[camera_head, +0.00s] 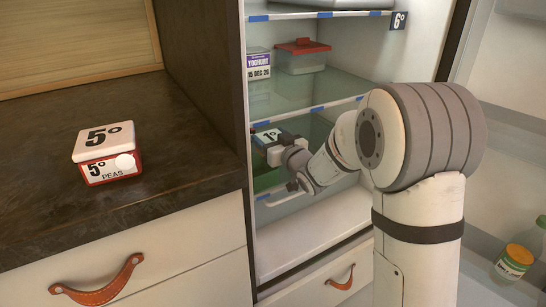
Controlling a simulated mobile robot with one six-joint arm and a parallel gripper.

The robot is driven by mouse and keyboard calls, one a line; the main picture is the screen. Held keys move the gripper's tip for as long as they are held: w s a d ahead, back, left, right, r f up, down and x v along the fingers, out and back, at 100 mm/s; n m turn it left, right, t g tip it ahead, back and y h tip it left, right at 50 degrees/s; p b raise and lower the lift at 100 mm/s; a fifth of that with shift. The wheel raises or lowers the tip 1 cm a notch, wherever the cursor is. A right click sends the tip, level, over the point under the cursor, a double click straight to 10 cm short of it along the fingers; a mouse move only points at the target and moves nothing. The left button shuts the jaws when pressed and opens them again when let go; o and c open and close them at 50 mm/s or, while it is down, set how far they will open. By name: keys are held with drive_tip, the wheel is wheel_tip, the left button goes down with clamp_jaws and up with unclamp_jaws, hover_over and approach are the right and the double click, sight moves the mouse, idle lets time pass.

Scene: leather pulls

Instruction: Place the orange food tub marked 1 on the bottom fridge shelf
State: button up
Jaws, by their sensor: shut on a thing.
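A tub with a 1 on its white label (267,134) is inside the open fridge, below the middle glass shelf. Its lid looks bluish; I see no orange on it. My gripper (270,153) reaches in from the right and is shut on this tub; the fingers partly cover it. Something green (267,180) shows just below the gripper; I cannot tell whether it is part of the tub or a separate thing. The bottom glass shelf (285,199) has a blue-marked front edge. My arm hides its right part, and I cannot tell whether the tub touches it.
A yoghurt tub (258,65) and a red-lidded clear box (302,57) stand on the shelf above. A white-lidded red peas tub marked 5 (105,153) sits on the dark counter (60,215) at left.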

wheel_tip(320, 180, down, 4)
drive_tip(key=shift+f+b, duration=0.25)
drive_tip(key=shift+b, duration=0.9)
drive_tip(key=shift+w+a+f, duration=0.1)
drive_tip(key=shift+w+f, duration=0.05)
drive_tip(key=shift+f, duration=0.1)
drive_tip(key=shift+b, duration=0.35)
drive_tip(key=shift+f, duration=0.2)
drive_tip(key=o, duration=1.1)
